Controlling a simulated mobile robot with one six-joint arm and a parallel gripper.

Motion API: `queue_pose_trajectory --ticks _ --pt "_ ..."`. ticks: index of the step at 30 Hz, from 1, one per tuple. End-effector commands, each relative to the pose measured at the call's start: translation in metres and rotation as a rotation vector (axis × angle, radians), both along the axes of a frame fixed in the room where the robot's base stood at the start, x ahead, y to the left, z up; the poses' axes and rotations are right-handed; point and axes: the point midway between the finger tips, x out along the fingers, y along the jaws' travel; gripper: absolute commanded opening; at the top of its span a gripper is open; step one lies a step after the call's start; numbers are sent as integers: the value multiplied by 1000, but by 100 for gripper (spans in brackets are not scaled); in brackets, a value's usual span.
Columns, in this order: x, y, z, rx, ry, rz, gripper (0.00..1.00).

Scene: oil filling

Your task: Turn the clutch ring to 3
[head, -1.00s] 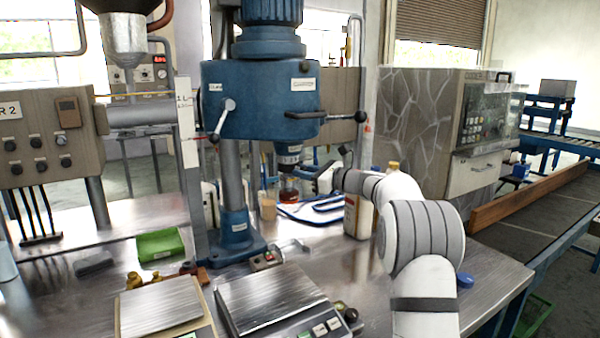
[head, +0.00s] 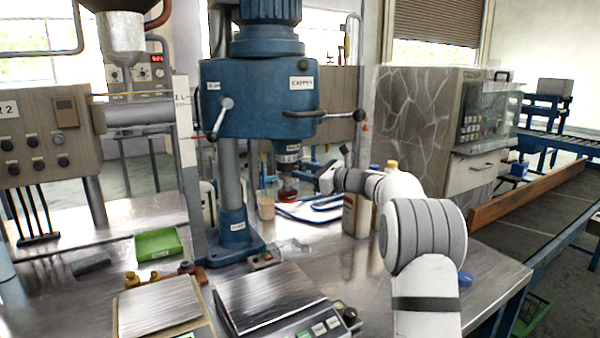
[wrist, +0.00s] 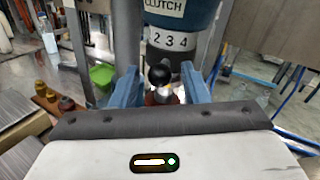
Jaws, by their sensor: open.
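The clutch ring (wrist: 170,40) is a grey band with black numbers under the blue capper head. In the wrist view 2, 3 and 4 show on it, with 3 near the middle, below a "CLUTCH" label (wrist: 165,5). It also shows in the head view (head: 289,157). A black ball knob (wrist: 159,75) stands in front, just below the ring. My gripper (wrist: 160,84) is open, with one blue finger on each side of the knob. I cannot tell whether either finger touches it. In the head view my gripper (head: 318,178) is right of the capper spindle.
The blue capper (head: 260,100) has levers on its front. A pale jug (head: 357,215) stands close beside my arm. A green tray (head: 158,243), a small cup (head: 266,207) and two scales (head: 268,298) are on the steel bench. A blue cap lies at the bench's right.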

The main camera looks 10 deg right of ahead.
Motion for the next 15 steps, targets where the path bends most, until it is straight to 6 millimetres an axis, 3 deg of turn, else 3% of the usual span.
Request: queue_pose_trajectory --ticks 9,15 --pt "-37 -40 0 0 -1 -4 42" --pt "-48 -51 0 0 0 -1 42"
